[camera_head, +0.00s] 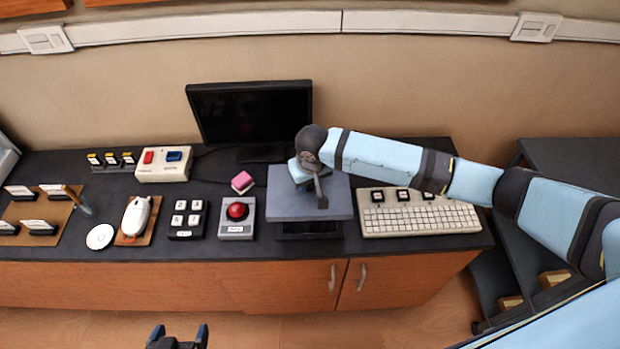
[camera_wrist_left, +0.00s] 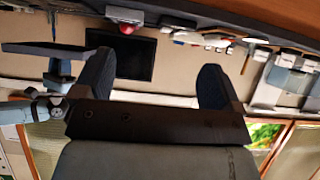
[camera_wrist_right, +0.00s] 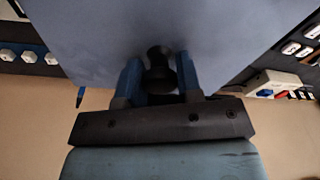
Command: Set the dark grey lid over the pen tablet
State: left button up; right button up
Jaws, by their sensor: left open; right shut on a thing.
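The dark grey lid (camera_head: 335,203) is a flat square slab, held level over the counter. My right gripper (camera_head: 309,182) is above it, shut on its black knob (camera_wrist_right: 158,62); the lid's broad top (camera_wrist_right: 85,40) fills much of the right wrist view. The pen tablet, a thin black slab (camera_head: 308,230), lies on the counter beneath the lid. Only its front strip shows; the lid hides the rest. The lid looks raised, but the exact gap is unclear. My left gripper (camera_head: 178,338) is open and empty, low in front of the cabinet; its spread fingers show in the left wrist view (camera_wrist_left: 155,85).
A white keyboard (camera_head: 420,219) stands right of the lid, and a red-button box (camera_head: 237,230) stands close on its left. A monitor (camera_head: 250,112) and a pink block (camera_head: 242,179) are behind to the left. The counter's front edge (camera_head: 150,252) is close before the tablet.

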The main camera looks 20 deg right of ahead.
jog(key=shift+f+b, duration=0.7)
jog(key=shift+b, duration=0.1)
notch_tip(320, 180, down, 3)
jog(key=b, duration=0.3)
jog(key=shift+r+b, duration=0.1)
jog(key=shift+b, duration=0.2)
notch_tip(320, 180, down, 2)
notch_tip(320, 180, down, 2)
jog(key=shift+f+b, duration=0.2)
jog(key=shift+b, duration=0.1)
jog(key=shift+f, duration=1.15)
jog(key=shift+p, duration=1.35)
dwell(0.5)
jog(key=shift+f+b, duration=0.3)
jog(key=shift+f, duration=0.6)
dwell(0.5)
